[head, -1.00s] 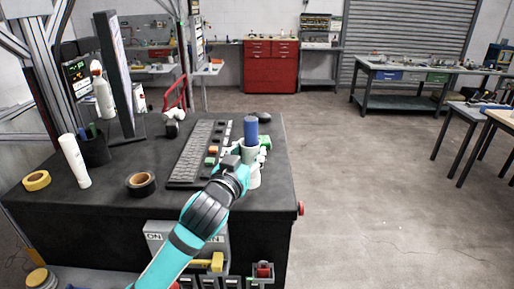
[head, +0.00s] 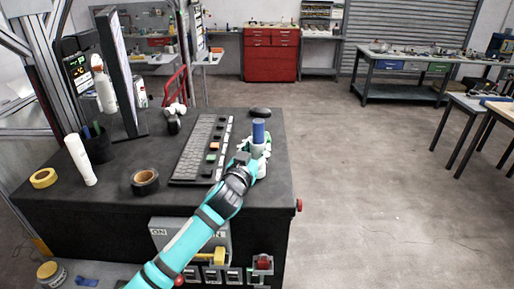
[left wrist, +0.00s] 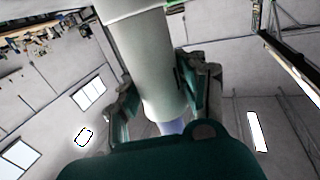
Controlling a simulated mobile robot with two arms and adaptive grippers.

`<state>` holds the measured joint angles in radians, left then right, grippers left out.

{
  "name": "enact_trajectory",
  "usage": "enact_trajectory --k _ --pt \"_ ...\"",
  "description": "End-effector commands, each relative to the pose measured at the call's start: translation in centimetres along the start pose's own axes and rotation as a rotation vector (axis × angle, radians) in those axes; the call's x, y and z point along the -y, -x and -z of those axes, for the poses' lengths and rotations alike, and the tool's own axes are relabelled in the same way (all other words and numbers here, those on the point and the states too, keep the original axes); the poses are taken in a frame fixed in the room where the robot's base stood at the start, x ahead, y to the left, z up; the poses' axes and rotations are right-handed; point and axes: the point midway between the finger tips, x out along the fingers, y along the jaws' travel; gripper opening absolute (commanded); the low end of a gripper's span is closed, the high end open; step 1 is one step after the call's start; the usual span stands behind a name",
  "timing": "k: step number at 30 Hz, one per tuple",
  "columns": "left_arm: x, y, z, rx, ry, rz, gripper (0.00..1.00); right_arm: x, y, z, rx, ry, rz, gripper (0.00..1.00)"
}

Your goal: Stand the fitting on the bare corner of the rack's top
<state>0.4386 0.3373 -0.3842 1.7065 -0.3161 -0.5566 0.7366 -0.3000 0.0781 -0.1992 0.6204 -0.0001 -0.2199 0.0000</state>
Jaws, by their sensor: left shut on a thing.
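The fitting, a pale grey cylinder with a blue upper end (head: 258,131), is upright in the head view near the right edge of the rack's black top (head: 225,192). My left gripper (head: 257,165) is shut around its pale body, which also shows between the fingers in the left wrist view (left wrist: 150,65). The arm and fingers hide part of the fitting. I cannot tell whether its lower end touches the top. The front right corner of the top is bare. My right gripper is out of view.
A keyboard (head: 203,150) lies just left of the fitting, and a black mouse (head: 260,112) lies behind it. A black tape roll (head: 145,182), a yellow roll (head: 43,178), a white tube (head: 79,160) and a monitor (head: 117,75) take up the left side. A red button (head: 299,205) sticks out at the right edge.

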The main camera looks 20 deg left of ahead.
Motion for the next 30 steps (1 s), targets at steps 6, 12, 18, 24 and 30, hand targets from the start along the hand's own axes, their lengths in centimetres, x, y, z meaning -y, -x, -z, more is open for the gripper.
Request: enact_trajectory --k 6,12,18,24,30 --pt "0.0 0.0 -0.3 0.0 0.0 0.0 0.44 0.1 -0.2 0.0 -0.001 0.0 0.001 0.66" --pt "0.0 0.0 -0.2 0.0 0.0 0.0 0.63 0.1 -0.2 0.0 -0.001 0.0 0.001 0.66" --pt "0.0 0.0 -0.2 0.0 -0.001 0.0 0.63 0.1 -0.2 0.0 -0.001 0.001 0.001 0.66" --pt "0.0 1.2 -0.2 -0.001 -0.001 0.0 0.63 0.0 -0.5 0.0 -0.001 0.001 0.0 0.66" --pt "0.0 4.9 -0.4 -0.001 0.0 -0.001 0.63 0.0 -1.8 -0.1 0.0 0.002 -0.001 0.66"
